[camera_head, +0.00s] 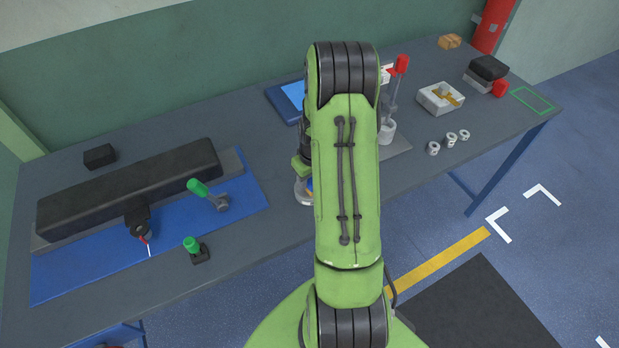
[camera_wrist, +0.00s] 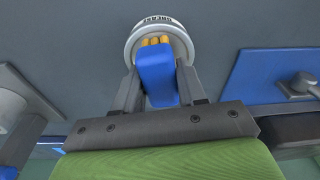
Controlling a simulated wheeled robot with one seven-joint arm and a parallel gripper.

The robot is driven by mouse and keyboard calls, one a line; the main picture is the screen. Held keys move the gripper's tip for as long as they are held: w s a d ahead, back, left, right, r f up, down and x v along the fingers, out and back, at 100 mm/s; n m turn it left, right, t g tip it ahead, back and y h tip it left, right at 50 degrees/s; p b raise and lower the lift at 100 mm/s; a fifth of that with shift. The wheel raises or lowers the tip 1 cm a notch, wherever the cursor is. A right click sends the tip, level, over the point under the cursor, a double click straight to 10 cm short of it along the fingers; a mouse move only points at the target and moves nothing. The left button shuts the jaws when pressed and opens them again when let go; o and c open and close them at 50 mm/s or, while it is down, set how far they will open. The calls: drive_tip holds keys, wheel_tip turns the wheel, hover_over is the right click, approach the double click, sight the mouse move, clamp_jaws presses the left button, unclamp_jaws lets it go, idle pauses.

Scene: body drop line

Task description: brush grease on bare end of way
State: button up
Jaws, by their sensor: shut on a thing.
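My gripper (camera_wrist: 159,82) is shut on the brush (camera_wrist: 157,75), which has a blue handle and yellow-orange bristles. In the wrist view the bristles are at the mouth of the white grease pot (camera_wrist: 183,38), lettered GREASE; I cannot tell whether they touch grease. In the head view my arm hides the gripper and most of the brush; part of the white pot (camera_head: 304,192) shows beside it. At left, a long black cover (camera_head: 130,187) lies over a grey way, whose bare end (camera_head: 232,161) shows at the right.
The way lies on a blue mat (camera_head: 85,273). A green-handled tool (camera_head: 207,194) stands near its bare end, and another green-topped piece (camera_head: 196,250) stands at the mat's front edge.

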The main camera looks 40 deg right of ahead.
drive_tip(key=shift+s, duration=0.1)
drive_tip(key=shift+r+p, duration=2.35)
drive_tip(key=shift+r, duration=1.2)
drive_tip(key=shift+f, duration=0.15)
